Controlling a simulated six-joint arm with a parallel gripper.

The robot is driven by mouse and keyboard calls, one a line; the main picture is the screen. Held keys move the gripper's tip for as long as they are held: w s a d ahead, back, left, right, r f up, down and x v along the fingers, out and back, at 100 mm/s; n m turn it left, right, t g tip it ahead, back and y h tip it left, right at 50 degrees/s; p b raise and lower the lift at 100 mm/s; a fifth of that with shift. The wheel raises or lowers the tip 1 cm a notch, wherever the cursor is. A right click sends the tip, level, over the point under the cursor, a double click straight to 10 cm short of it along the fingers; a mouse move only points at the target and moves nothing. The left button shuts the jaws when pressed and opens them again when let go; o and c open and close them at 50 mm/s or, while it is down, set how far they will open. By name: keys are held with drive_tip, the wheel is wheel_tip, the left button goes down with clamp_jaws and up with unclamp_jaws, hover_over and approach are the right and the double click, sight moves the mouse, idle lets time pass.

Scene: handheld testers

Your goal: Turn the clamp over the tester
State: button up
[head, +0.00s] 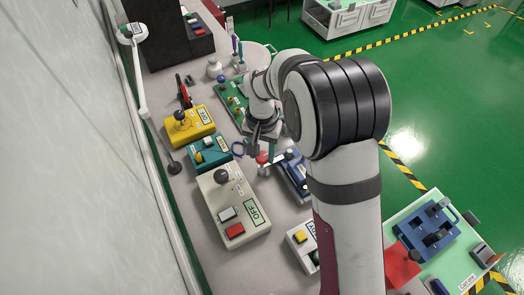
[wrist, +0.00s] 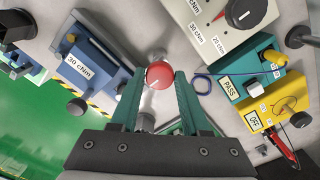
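A red ball knob (head: 262,158) sits at the left edge of the blue tester (head: 296,178), beside a pale metal part; I take it for the clamp's handle. In the wrist view the red knob (wrist: 159,74) lies between and just beyond the green fingertips, with a metal rod under it. My gripper (wrist: 158,80) is open around the knob, with a narrow gap on each side. It also shows in the head view (head: 262,146), close above the knob. The blue tester (wrist: 90,72), marked 30 cNm, stands left in the wrist view. The clamp's far end is hard to make out.
A cream tester (head: 232,205), a teal tester (head: 208,152) and a yellow tester (head: 189,125) stand to the left. A green board (head: 231,100) stands behind. A white tester (head: 302,245) is in front. A blue cable loop (wrist: 202,82) lies near my right finger.

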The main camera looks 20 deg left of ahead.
sight(262, 156)
drive_tip(key=o, duration=0.4)
drive_tip(key=shift+c, duration=0.2)
wheel_tip(262, 156, up, 16)
drive_tip(key=shift+f, duration=0.1)
drive_tip(key=s+d+r+m+y, duration=0.15)
drive_tip(key=s+d+m, duration=0.25)
drive_tip(key=s+d, duration=1.15)
drive_tip(key=s+d+f+m, duration=0.1)
drive_tip(key=s+d+f, duration=0.2)
drive_tip(key=s, duration=0.5)
drive_tip(key=shift+d+f, duration=0.2)
drive_tip(key=shift+f, duration=0.1)
